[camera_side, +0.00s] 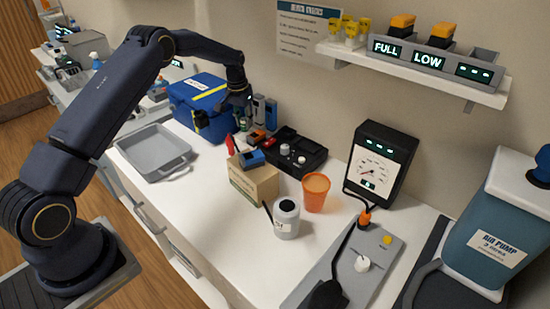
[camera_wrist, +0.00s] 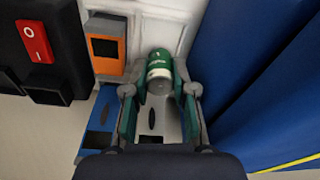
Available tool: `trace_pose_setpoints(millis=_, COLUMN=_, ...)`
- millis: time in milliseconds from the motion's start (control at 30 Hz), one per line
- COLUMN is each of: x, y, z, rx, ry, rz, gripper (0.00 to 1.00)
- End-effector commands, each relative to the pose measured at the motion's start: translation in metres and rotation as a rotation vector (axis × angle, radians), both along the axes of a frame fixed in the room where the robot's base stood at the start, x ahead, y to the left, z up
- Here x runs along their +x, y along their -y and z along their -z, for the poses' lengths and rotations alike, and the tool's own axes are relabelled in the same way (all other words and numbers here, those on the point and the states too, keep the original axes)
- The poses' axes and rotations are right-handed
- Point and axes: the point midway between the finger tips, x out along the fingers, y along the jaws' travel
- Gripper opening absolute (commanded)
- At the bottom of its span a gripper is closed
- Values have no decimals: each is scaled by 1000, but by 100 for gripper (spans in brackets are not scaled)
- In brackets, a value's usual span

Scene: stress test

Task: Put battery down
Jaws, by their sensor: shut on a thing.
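A green battery (camera_wrist: 159,70) with a pale lower band is held between the fingers of my gripper (camera_wrist: 160,88) in the wrist view. The fingers close on it from both sides. Below it is a grey surface with a dark slot, part of a small holder or meter (camera_wrist: 152,120). I cannot tell whether the battery touches it. In the side view my gripper (camera_side: 240,112) is low over the counter, just right of the blue case (camera_side: 198,100), and mostly hides the battery.
An orange device (camera_wrist: 106,45), a blue device (camera_wrist: 98,122) and a black unit with a red switch (camera_wrist: 35,42) lie left of the fingers. The blue case wall (camera_wrist: 250,80) is close on the right. A cardboard box (camera_side: 253,180) and orange cup (camera_side: 315,192) stand nearer the front.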

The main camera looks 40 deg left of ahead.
Motion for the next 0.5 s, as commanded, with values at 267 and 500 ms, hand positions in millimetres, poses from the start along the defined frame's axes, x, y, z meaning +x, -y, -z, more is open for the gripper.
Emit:
trace_pose_setpoints(millis=267, x=0, y=0, z=18, rx=0, ry=1, rz=0, gripper=0)
trace_pose_setpoints(millis=500, x=0, y=0, z=21, rx=0, ry=1, rz=0, gripper=28)
